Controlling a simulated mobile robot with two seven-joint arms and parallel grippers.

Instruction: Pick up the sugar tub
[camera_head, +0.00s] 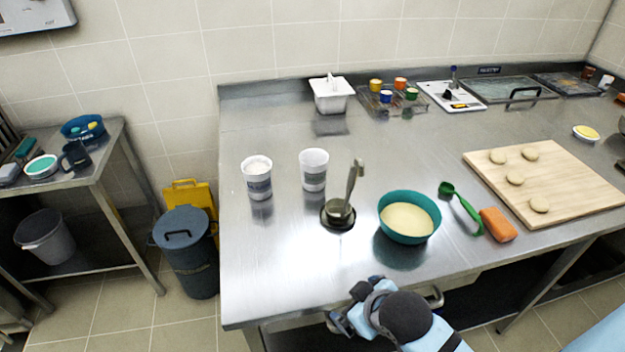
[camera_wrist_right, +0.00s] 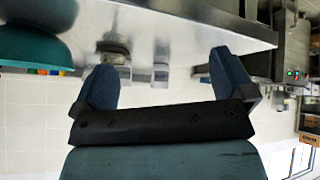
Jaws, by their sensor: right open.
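Two white tubs with grey bands stand upright on the steel table in the head view: a left tub (camera_head: 257,178) with pale contents and a right tub (camera_head: 313,170). Their labels are too small to read, so I cannot tell which is the sugar tub. My right gripper (camera_head: 352,312) is at the table's front edge, well in front of both tubs and apart from them. In the right wrist view the right gripper (camera_wrist_right: 165,72) is open, with nothing between its fingers. My left gripper is not in view.
A green scoop (camera_head: 460,206), orange sponge (camera_head: 498,225) and wooden board (camera_head: 560,185) lie to the right. The table's front left (camera_head: 265,270) is clear.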

